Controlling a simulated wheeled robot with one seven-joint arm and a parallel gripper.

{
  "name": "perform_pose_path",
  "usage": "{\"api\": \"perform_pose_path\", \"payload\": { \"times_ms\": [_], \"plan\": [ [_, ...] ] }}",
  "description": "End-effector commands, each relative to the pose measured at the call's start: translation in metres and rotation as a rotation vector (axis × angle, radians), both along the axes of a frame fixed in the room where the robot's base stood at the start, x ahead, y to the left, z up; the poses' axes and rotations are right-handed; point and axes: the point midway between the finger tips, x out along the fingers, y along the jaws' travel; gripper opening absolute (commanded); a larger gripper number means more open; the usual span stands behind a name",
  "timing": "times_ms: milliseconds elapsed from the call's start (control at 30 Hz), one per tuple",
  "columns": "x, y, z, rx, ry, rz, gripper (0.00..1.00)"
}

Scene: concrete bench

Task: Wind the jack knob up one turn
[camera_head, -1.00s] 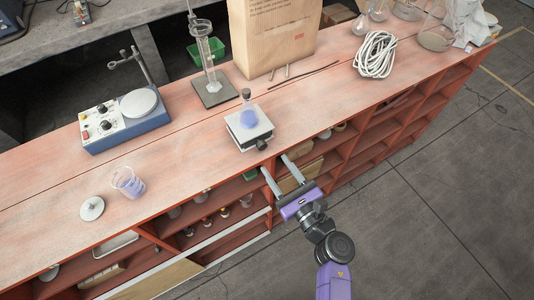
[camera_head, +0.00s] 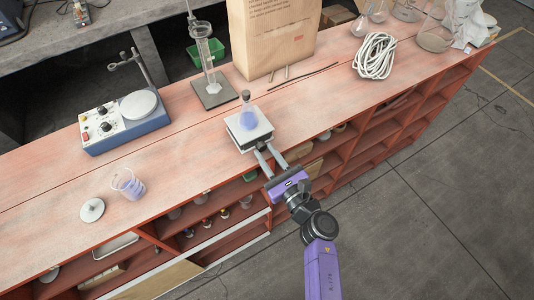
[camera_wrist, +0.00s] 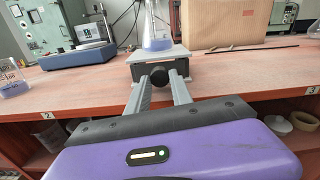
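The lab jack (camera_head: 240,135) stands near the bench's front edge with a white top plate. A flask of blue-violet liquid (camera_head: 248,115) stands upright on it. The jack's dark round knob (camera_wrist: 159,76) faces me in the wrist view. My gripper (camera_head: 264,150) is at the jack's front; in the wrist view its two fingers (camera_wrist: 159,84) reach forward, one on each side of the knob, with a gap between them. I cannot tell whether either fingertip touches the knob. The knob is hidden by the fingers in the head view.
A hotplate stirrer (camera_head: 125,120) and a beaker of violet liquid (camera_head: 128,184) are to the left. A glass column on a stand (camera_head: 212,88) and a paper bag (camera_head: 272,40) are behind. Open shelves (camera_head: 340,150) lie below the bench edge (camera_head: 300,136).

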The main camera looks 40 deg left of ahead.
Motion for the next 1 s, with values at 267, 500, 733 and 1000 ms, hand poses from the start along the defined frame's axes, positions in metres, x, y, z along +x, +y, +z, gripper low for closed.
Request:
{"api": "perform_pose_path", "payload": {
  "times_ms": [267,500,733,1000],
  "plan": [
    [0.0006,-0.0009,-0.0007,0.023,0.055,-0.002,0.0],
    [0.0002,-0.0005,-0.0005,0.112,0.268,-0.001,0.0],
    [-0.0002,-0.0001,-0.0005,0.159,0.383,-0.001,0.0],
    [-0.0004,0.0001,-0.0007,0.162,0.39,-0.001,0.0]
  ]
}}
